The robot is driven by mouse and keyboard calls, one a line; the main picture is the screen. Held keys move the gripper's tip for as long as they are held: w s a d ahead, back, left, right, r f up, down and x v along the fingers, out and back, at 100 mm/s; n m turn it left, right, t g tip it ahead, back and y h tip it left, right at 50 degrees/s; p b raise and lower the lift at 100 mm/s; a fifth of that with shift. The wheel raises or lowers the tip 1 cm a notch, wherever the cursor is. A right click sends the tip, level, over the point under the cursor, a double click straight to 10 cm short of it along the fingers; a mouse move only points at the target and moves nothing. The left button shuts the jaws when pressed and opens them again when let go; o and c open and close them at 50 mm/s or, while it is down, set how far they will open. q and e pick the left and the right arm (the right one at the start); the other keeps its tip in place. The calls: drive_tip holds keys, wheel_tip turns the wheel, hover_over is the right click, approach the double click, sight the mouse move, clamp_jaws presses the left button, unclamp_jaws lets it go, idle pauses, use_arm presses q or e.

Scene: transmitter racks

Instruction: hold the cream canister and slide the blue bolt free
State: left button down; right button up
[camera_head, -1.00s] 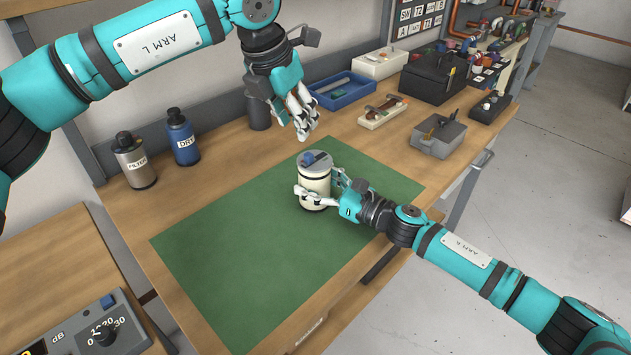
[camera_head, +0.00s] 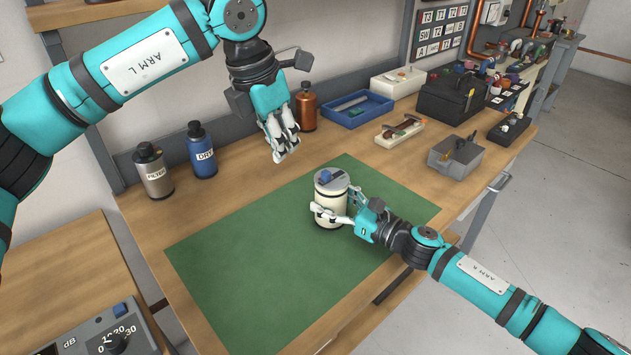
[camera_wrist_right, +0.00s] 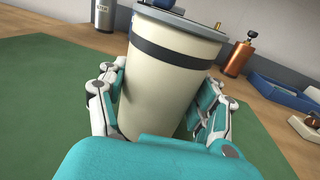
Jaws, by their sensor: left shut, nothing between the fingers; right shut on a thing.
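The cream canister (camera_head: 331,207) has dark bands and a grey lid. It is upright at the right part of the green mat (camera_head: 240,265); I cannot tell whether its base touches the mat. The blue bolt (camera_head: 326,175) shows on the lid; in the right wrist view only a bit of blue shows at the top edge. My right gripper (camera_head: 334,219) is shut around the canister's body, with a finger on each side in the wrist view (camera_wrist_right: 160,105). My left gripper (camera_head: 283,157) is shut and empty, up and left of the canister, apart from it.
A silver bottle (camera_head: 153,172), a blue bottle (camera_head: 202,152) and a copper bottle (camera_head: 306,108) stand along the back. A blue tray (camera_head: 358,109), a cream tray (camera_head: 400,132) and a grey box (camera_head: 455,158) lie behind to the right. The mat's left part is clear.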

sight(326, 176)
drive_tip(key=shift+a, duration=0.1)
use_arm(q)
drive_tip(key=shift+s+a, duration=0.15)
drive_tip(key=shift+a, duration=0.05)
drive_tip(key=shift+d, duration=0.1)
drive_tip(key=w+d+f, duration=0.2)
drive_tip(key=f, duration=0.3)
drive_tip(key=w+d+f, duration=0.2)
drive_tip(key=f, duration=0.2)
drive_tip(key=shift+w+d+f, duration=0.25)
drive_tip(key=shift+w+f, duration=0.05)
drive_tip(key=shift+f, duration=0.05)
